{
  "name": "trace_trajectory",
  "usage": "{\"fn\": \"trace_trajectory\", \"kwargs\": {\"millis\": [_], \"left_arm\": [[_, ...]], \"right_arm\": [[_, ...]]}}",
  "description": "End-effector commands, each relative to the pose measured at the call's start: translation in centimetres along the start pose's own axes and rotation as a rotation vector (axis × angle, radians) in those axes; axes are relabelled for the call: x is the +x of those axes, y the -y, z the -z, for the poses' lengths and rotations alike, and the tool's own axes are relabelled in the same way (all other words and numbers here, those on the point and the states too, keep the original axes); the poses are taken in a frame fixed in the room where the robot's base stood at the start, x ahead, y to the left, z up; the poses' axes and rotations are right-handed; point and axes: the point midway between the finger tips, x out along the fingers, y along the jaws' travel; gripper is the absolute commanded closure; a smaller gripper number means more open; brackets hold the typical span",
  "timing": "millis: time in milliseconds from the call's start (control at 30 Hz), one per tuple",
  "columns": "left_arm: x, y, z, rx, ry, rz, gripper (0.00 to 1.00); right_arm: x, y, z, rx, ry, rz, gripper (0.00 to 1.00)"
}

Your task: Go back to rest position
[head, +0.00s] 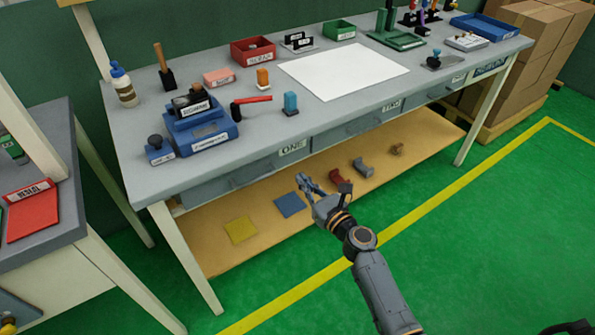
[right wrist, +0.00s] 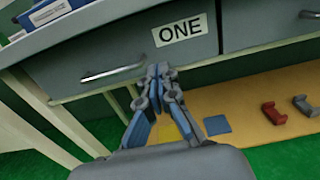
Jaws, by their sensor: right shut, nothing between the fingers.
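My right gripper (head: 306,183) is in front of the workbench (head: 240,88), below the drawer labelled ONE (head: 240,176), apart from it. In the right wrist view the gripper (right wrist: 159,72) has its fingertips together with nothing between them. Drawer ONE (right wrist: 120,58), with its metal handle (right wrist: 112,74), looks closed behind it. My left gripper is not in view.
The lower shelf (head: 265,228) bears a yellow square (head: 240,230), a blue square (head: 289,205), a red clip (head: 340,179) and a grey clip (head: 363,167). A side table (head: 62,225) stands left. Cardboard boxes (head: 530,50) stand right. Green floor (head: 480,240) is clear in front.

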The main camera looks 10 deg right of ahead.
Motion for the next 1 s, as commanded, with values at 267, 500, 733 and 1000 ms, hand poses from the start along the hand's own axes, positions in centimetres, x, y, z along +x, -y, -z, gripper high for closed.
{"fn": "trace_trajectory", "kwargs": {"millis": [267,500,733,1000], "left_arm": [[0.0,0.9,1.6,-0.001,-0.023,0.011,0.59],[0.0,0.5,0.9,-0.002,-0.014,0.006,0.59],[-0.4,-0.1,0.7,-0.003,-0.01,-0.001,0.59],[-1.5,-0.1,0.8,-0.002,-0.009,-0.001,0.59]], "right_arm": [[-4.0,0.1,0.1,0.0,-0.002,0.001,1.0],[-4.7,0.1,0.1,-0.001,-0.002,0.0,1.0],[-6.0,-0.7,6.8,-0.24,-0.16,-0.023,1.0],[-15.1,-3.5,24.6,-0.985,-0.556,-0.325,1.0]]}}
